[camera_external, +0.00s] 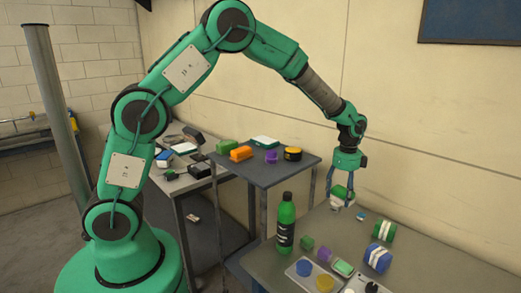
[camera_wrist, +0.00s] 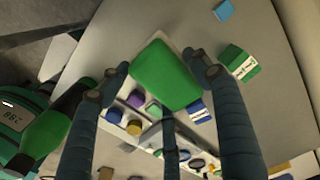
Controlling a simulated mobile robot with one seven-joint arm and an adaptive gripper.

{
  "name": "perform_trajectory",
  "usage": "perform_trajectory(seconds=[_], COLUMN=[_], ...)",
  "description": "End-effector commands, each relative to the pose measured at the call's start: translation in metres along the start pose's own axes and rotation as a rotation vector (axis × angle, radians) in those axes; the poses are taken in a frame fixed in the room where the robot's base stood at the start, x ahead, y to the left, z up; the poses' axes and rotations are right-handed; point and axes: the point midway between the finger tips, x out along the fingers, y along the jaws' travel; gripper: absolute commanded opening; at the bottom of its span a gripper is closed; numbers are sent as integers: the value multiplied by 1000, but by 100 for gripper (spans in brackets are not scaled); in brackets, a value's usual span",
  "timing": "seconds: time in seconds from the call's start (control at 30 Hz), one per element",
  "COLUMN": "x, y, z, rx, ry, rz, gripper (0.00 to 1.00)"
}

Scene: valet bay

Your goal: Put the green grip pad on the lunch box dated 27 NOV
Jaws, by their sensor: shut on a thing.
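My gripper (camera_external: 343,198) is shut on a green, rounded-corner thing (camera_wrist: 167,75) with a whitish part under it, and holds it above the table. It looks like the green grip pad; I cannot tell whether the white part belongs to it. In the wrist view it sits between my fingers (camera_wrist: 165,85). A green box with a white band (camera_external: 383,230) and a blue box with a white band (camera_external: 377,257) stand at the right of the table; both show in the wrist view, green (camera_wrist: 240,62) and blue (camera_wrist: 200,112). No date is readable on either.
A green bottle (camera_external: 285,223) stands at the table's left edge. A small blue block (camera_external: 361,217) lies behind. A grey side table (camera_external: 262,176) holds several items.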

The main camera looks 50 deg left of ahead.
Motion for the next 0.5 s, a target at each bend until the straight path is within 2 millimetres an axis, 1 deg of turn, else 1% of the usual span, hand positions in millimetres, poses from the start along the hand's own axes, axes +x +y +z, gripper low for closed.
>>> perform_trajectory(seconds=[0.03,0.17,0.2,0.4,0.5], x=[-18,-62,-77,-136,-159], y=[-2,-2,-2,-1,0], z=[0,0,0,0,0], rx=[0,0,0,0,0], ry=[2,2,2,1,1], rz=[-6,-7,-7,-5,-3], gripper=[38,38,38,37,37])
